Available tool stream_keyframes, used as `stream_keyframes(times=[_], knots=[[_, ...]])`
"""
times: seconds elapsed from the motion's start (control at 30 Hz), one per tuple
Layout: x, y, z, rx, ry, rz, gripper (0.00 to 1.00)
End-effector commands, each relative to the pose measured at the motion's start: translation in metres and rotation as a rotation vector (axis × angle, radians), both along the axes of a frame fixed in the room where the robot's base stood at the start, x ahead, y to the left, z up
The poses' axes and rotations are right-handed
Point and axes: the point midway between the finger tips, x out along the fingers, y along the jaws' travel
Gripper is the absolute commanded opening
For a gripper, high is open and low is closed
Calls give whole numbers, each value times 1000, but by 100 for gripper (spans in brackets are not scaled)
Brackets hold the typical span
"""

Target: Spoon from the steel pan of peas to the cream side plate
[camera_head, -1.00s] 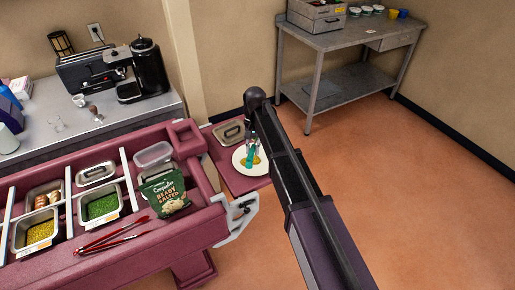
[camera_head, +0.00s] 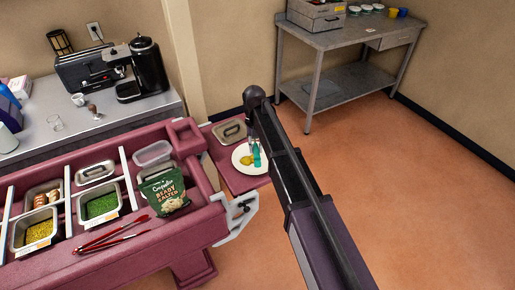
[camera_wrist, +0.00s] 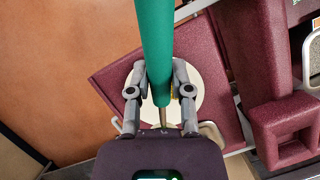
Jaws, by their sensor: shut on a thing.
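The steel pan of peas (camera_head: 88,213) sits in the maroon counter, with green peas in it. The cream side plate (camera_head: 240,168) lies on the maroon side shelf, with a yellow heap (camera_head: 246,160) on it. My gripper (camera_head: 255,143) is above the plate's right part, shut on the green handle of the spoon (camera_head: 257,159). In the wrist view, the handle (camera_wrist: 156,45) runs between the fingers, with the plate (camera_wrist: 198,82) below. The spoon's bowl is hidden, so I cannot tell whether it holds anything or touches the plate.
A pan of yellow food (camera_head: 39,232) stands left of the peas. Red-handled tongs (camera_head: 110,236) and a green snack bag (camera_head: 164,192) lie at the counter's front and right. A lidded container (camera_head: 230,131) is behind the plate. Open floor lies to the right.

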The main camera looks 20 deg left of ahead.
Motion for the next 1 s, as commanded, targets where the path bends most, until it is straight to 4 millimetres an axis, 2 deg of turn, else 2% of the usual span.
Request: stream_keyframes(times=[0.4, 0.77, 1.0], knots=[[0, 0, -34, 0, 0, 0, 0], [-1, 1, -58, 0, 0, 1, 0], [0, -2, -56, 102, 45, -41, 0]])
